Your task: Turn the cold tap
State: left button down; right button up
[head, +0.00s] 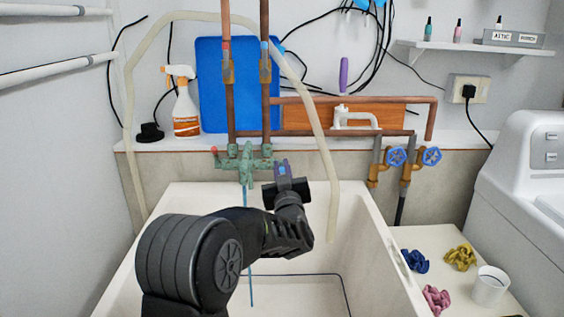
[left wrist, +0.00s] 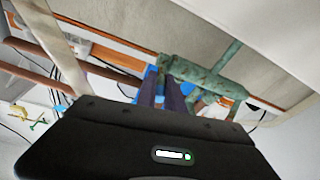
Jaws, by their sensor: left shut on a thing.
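The green mixer tap (head: 247,160) is on the wall at the back of the white sink, below two copper pipes. Its left handle has a red end (head: 214,150). My left gripper (head: 283,170) is at the tap's right side, shut on the cold tap handle, which the fingers mostly hide. In the left wrist view the fingers (left wrist: 163,92) reach up to the green tap body (left wrist: 207,77). A thin blue line (head: 250,240) runs down below the spout into the sink. My right gripper is not in view.
The sink (head: 370,262) lies below my arm. A pale hose (head: 322,150) hangs into it, right of the gripper. Blue valve wheels (head: 397,157) are farther right. Cloths (head: 436,299) and a white cup (head: 490,286) stand on the right counter. A spray bottle (head: 184,105) stands back left.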

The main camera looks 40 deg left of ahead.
pick_arm(q)
jog(key=c, duration=1.5)
grip_release()
jog(key=shift+o, duration=0.2)
jog(key=shift+s, duration=0.1)
jog(key=v, duration=0.7)
jog(key=shift+s+d, duration=0.2)
jog(key=shift+d, duration=0.05)
